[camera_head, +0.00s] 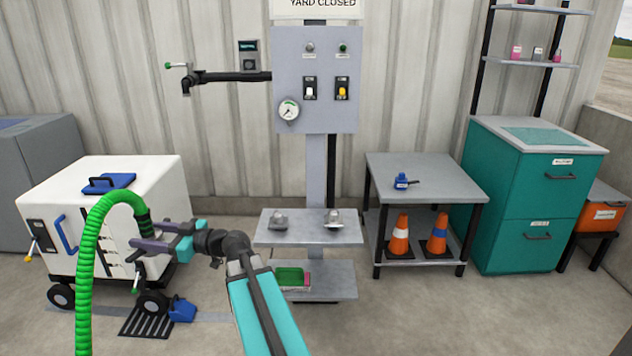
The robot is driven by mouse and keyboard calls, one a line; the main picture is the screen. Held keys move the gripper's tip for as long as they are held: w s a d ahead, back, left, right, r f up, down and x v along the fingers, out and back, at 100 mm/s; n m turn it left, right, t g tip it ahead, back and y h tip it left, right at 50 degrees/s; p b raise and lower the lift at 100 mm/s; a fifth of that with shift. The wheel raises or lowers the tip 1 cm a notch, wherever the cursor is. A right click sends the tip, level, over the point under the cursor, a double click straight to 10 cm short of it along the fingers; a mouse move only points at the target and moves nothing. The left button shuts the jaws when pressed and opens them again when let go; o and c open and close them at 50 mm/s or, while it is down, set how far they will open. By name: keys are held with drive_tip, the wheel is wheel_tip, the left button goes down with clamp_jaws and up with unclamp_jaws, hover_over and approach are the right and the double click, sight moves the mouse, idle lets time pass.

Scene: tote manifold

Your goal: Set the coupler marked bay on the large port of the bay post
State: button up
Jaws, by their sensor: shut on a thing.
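My gripper (160,243) is at the right side of the white cart, shut on the end of the green hose (95,225). The hose arches up from the bottom edge and comes down to the jaws. The coupler at its end is mostly hidden by the fingers, and no marking on it can be read. The post (316,170) stands right of my gripper, apart from it. Its lower shelf (308,240) bears two grey metal fittings, a left one (279,219) and a right one (334,218). A blue fitting (402,181) with a small white label lies on the grey table.
The white cart (60,205) stands at left behind the hose, with a blue pad (108,183) on top. A black pipe (235,77) sticks out left of the control panel (315,110). The grey table (440,170), cones below and a teal cabinet (530,200) stand at right.

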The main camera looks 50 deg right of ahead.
drive_tip(key=w+d+r+m+t+h+p, duration=0.1)
drive_tip(key=d+m+h, duration=0.15)
drive_tip(key=d, duration=0.55)
drive_tip(key=w+d+r+m+t+h, duration=0.15)
drive_tip(key=d+h, duration=0.25)
drive_tip(key=d, duration=0.4)
drive_tip(key=m+g+h+p, duration=0.3)
drive_tip(key=m+g+h, duration=0.5)
drive_tip(key=m+h, duration=0.7)
hover_over(333, 211)
wheel_tip(333, 211, down, 8)
drive_tip(key=n+h, duration=0.2)
drive_tip(key=shift+r, duration=0.25)
drive_tip(key=shift+s+f, duration=0.1)
drive_tip(key=shift+f, duration=0.1)
drive_tip(key=shift+f+b, duration=4.9)
drive_tip(key=shift+f, duration=0.9)
